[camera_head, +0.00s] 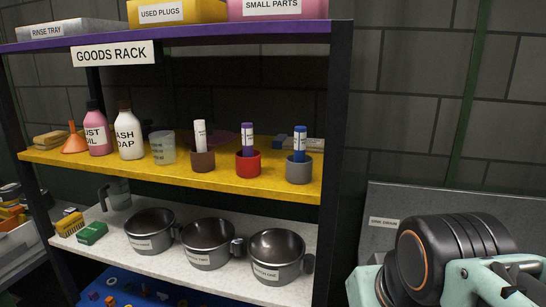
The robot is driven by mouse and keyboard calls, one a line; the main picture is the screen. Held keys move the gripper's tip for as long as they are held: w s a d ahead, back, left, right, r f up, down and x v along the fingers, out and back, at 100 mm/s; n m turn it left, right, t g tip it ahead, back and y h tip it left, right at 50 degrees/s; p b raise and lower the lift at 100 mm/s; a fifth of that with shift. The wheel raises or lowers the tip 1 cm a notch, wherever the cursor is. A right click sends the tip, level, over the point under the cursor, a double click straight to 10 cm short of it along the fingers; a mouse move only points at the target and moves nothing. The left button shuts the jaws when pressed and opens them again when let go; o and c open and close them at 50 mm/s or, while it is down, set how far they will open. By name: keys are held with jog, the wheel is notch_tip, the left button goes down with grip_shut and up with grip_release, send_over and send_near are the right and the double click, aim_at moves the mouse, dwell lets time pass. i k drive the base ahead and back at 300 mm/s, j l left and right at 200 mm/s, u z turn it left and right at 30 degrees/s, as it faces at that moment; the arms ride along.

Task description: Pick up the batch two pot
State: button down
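Three dark metal pots stand upright in a row on the white speckled shelf (128,228) of the rack. The middle pot (208,243) has a small label on its front that seems to read batch two, and a short handle at its right. The right pot (277,256) seems to be labelled batch one. The label on the left pot (152,231) is too small to read surely. The pots stand close together, and all look empty. Only part of my own arm shows at the lower right, apart from the pots. My gripper is not in view.
The yellow shelf (120,163) above holds bottles, a funnel and cups with markers. A dark rack post (333,160) stands right of the pots. A blue surface with small parts (130,290) lies below.

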aim_at(209, 243)
jog(key=i+j+z, duration=0.2)
jog(key=j, duration=1)
jog(key=j+z, duration=0.25)
jog(key=j, duration=0.95)
jog(key=j+z, duration=0.5)
jog(key=j+u, duration=0.35)
